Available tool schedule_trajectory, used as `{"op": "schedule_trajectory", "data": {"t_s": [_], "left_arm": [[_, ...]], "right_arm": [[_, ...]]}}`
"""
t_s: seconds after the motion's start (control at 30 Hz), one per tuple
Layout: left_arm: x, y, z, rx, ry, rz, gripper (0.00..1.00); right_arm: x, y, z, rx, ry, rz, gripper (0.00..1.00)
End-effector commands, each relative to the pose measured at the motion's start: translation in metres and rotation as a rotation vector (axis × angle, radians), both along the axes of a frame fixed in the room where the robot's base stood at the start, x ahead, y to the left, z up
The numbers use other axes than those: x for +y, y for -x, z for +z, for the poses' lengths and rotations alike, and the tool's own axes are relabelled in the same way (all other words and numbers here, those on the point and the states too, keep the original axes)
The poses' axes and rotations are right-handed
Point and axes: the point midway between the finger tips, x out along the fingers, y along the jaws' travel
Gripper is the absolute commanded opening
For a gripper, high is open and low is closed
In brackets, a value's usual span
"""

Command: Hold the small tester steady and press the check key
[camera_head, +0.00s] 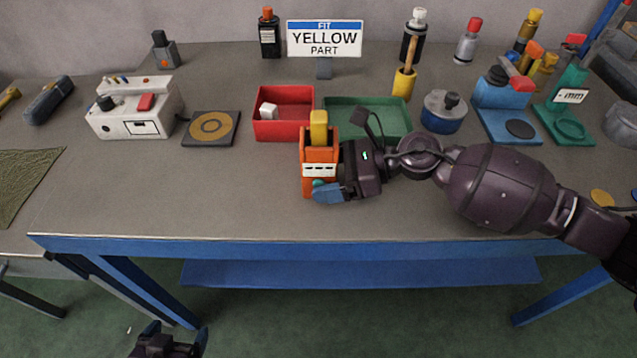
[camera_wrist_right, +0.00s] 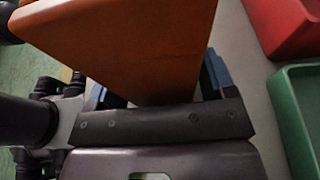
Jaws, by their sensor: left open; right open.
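The small tester (camera_head: 312,158) is an orange upright block on the table, with a white display strip and a yellow piece (camera_head: 319,127) at its top. A small teal key (camera_head: 318,183) shows low on its front, partly beside a blue fingertip of my right gripper (camera_head: 335,188). The right gripper reaches in from the right, low on the tester. In the right wrist view its blue fingers stand open on both sides of the orange body (camera_wrist_right: 135,40); contact cannot be told. My left gripper (camera_head: 172,338) is open and empty, below the table's front edge at the bottom.
A red bin (camera_head: 284,128) with a white block and a green tray (camera_head: 385,118) stand just behind the tester. A sign (camera_head: 325,38) reads "FIT YELLOW PART". A white machine (camera_head: 133,110) stands left. The table front left of the tester is clear.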

Motion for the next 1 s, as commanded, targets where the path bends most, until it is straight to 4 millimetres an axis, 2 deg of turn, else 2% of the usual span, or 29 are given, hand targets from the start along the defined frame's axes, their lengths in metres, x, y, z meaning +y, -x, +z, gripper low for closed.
{"op": "schedule_trajectory", "data": {"t_s": [0.2, 0.4, 0.7, 1.0], "left_arm": [[0.001, 0.002, -0.001, 0.005, -0.002, -0.001, 0.89], [0.004, 0.008, -0.003, 0.016, -0.010, -0.004, 0.89], [0.005, 0.010, -0.004, 0.021, -0.013, -0.006, 0.89], [0.002, 0.004, -0.001, 0.008, -0.006, -0.004, 0.89]], "right_arm": [[0.000, 0.000, 0.000, 0.000, 0.000, 0.000, 0.77], [0.000, 0.000, 0.000, 0.000, 0.000, 0.000, 0.49], [0.000, 0.000, 0.000, 0.000, 0.000, 0.000, 0.48], [0.000, 0.000, 0.000, 0.000, 0.000, 0.000, 0.48]]}}
